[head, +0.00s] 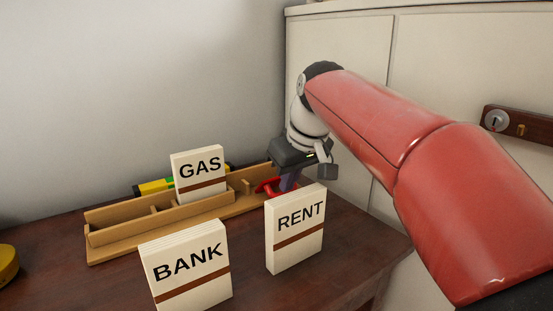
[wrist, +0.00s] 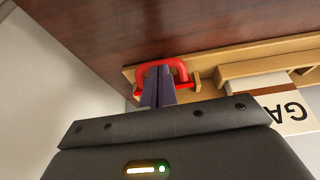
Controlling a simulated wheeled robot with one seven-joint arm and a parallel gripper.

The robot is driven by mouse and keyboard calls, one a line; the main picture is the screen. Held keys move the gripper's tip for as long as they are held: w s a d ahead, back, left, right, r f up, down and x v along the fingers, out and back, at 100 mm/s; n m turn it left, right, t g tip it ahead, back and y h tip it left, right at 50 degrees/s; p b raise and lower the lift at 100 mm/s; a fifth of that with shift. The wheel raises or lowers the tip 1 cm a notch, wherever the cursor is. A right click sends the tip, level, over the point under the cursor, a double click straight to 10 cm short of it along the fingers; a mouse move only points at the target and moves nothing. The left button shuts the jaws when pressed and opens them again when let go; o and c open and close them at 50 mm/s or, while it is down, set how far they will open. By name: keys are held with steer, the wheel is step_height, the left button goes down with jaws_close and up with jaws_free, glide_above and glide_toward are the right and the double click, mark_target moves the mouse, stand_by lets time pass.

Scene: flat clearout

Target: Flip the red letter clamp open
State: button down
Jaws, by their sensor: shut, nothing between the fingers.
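The red letter clamp (wrist: 178,65) is at the end of the wooden letter rack (wrist: 220,70). In the head view the clamp (head: 266,187) shows partly behind my gripper (head: 288,184), at the rack's right end. In the wrist view my gripper (wrist: 158,70) is shut and empty, with its fingertips inside or over the clamp's red loop. I cannot tell whether they touch it. The loop's exact tilt is unclear. The rack (head: 120,236) stands on the dark table, with a GAS block (head: 199,174) in it.
A RENT block (head: 296,230) stands in front of my gripper, and a BANK block (head: 188,268) is further left. A yellow and black object (head: 152,187) lies behind the rack. A yellow round thing (head: 7,264) is at the left edge. A white cabinet (head: 340,40) stands close behind my arm.

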steer(key=s+d+f+p+v, duration=0.1)
steer(key=p+v, duration=0.4)
steer(key=v, duration=0.8)
steer(key=shift+s+d+f, duration=0.2)
steer(key=shift+s+d, duration=0.05)
steer(key=shift+s, duration=0.45)
